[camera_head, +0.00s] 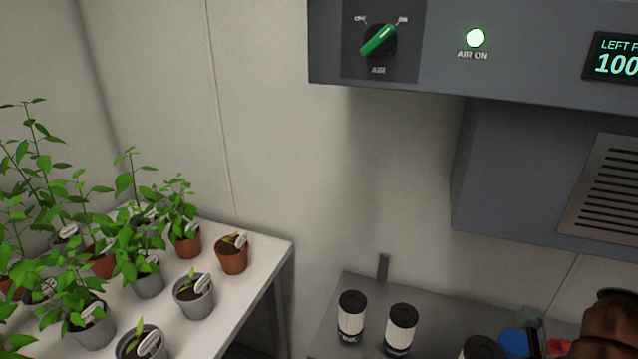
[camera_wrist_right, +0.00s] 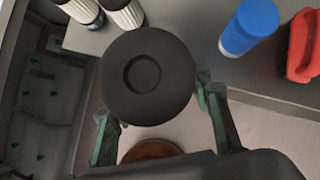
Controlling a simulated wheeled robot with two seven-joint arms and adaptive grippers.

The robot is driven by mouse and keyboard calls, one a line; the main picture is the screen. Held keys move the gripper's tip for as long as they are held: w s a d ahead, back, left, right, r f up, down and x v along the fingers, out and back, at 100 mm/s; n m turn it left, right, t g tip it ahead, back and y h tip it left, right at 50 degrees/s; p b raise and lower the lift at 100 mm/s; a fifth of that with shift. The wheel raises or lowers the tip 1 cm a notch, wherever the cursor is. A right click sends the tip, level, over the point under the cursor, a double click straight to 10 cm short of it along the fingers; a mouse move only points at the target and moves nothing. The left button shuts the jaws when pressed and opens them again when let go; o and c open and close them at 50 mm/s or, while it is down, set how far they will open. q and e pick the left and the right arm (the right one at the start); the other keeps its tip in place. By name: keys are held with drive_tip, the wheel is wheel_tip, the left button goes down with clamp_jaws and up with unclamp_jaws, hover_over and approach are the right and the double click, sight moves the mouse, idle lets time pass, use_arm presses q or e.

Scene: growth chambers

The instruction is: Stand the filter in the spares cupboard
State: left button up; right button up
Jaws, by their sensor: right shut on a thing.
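A filter (camera_wrist_right: 147,75) with a round black cap, dished in the middle, is between the green-padded fingers of my right gripper (camera_wrist_right: 153,98) in the right wrist view. The gripper is shut on it, and the cap hides most of its body. A black cap (camera_head: 484,348) at the bottom edge of the head view appears to be this filter. Two other pale pleated filters with black caps, one on the left (camera_head: 351,316) and one beside it (camera_head: 401,328), stand upright on a grey top. I cannot make out the spares cupboard for certain. My left gripper is not in view.
A blue cylinder (camera_wrist_right: 249,27) and a red object (camera_wrist_right: 304,46) are on the grey top (camera_wrist_right: 190,22), right of the filters. A white bench (camera_head: 258,254) with potted plants is at the left. A grey panel with a green AIR knob (camera_head: 379,41) overhangs the wall.

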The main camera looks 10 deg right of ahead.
drive_tip(key=shift+w+a+f+n+y, duration=0.1)
drive_tip(key=shift+w+f+n+y, duration=0.15)
drive_tip(key=shift+f+n+y, duration=0.5)
drive_tip(key=shift+a+n, duration=0.1)
drive_tip(key=shift+n, duration=0.35)
drive_tip(key=shift+w+a+f+n, duration=0.1)
drive_tip(key=shift+w+f+n, duration=0.05)
drive_tip(key=shift+f+n, duration=0.2)
